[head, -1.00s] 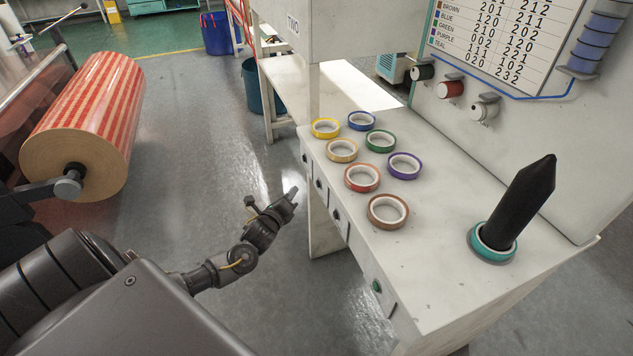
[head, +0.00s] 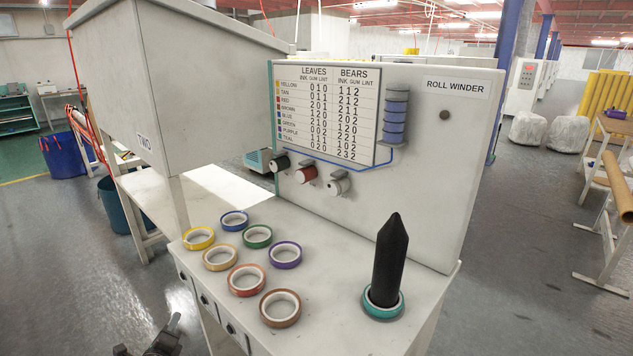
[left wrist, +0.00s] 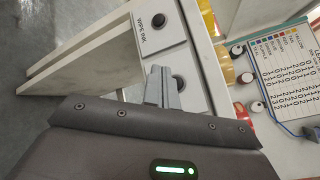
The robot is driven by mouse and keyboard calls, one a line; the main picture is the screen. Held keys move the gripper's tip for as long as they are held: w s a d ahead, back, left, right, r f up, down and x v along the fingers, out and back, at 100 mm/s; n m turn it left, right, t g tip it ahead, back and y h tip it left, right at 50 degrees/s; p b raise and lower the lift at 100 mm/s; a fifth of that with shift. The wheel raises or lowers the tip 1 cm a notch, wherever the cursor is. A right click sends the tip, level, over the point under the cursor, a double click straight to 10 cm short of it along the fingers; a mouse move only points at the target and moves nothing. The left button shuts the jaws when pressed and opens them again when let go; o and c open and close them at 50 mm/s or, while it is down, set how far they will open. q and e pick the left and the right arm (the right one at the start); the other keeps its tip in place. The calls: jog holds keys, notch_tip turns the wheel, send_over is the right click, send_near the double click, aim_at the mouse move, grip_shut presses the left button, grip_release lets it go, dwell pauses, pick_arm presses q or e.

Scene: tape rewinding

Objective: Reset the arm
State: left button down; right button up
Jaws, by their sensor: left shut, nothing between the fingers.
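My left gripper (head: 150,350) shows at the bottom edge of the head view, left of the workbench and apart from it. In the left wrist view its fingers (left wrist: 162,85) are together and empty, in front of the bench's side panel with a round dark knob. A black pointed spindle (head: 388,262) stands upright on the bench with a teal tape roll (head: 384,304) around its base. Several other tape rolls lie flat on the bench, among them yellow (head: 198,238), blue (head: 234,221), purple (head: 285,255) and brown (head: 280,308). My right gripper is not in view.
The bench top (head: 330,330) is clear between the rolls and the spindle. A back panel (head: 430,160) carries a chart and three knobs, including a red one (head: 306,174). A large grey box (head: 190,85) overhangs the left side. Open floor lies left of the bench.

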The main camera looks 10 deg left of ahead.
pick_arm(q)
jog(key=s+a+f+n+g, duration=0.1)
jog(key=s+f+n+g, duration=0.15)
jog(key=f+n, duration=0.4)
jog(key=s+a+f+n+g, duration=0.1)
jog(key=s+f+n+g, duration=0.15)
jog(key=f, duration=0.65)
jog(key=s+d+f+n+g, duration=0.35)
jog(key=s+f+n, duration=0.35)
jog(key=s+f, duration=0.75)
jog(key=s+d+f+n+g+h, duration=0.1)
jog(key=s+d+f, duration=0.4)
jog(key=s, duration=0.5)
jog(key=s+d+f+n+g+h, duration=0.1)
jog(key=s+d+f, duration=0.4)
jog(key=s, duration=0.5)
jog(key=s+d+f+n+g+h, duration=0.1)
jog(key=s+d+f+g, duration=0.4)
jog(key=s, duration=0.5)
jog(key=shift+s+f+n, duration=0.15)
jog(key=shift+s+n, duration=0.2)
jog(key=shift+n, duration=0.45)
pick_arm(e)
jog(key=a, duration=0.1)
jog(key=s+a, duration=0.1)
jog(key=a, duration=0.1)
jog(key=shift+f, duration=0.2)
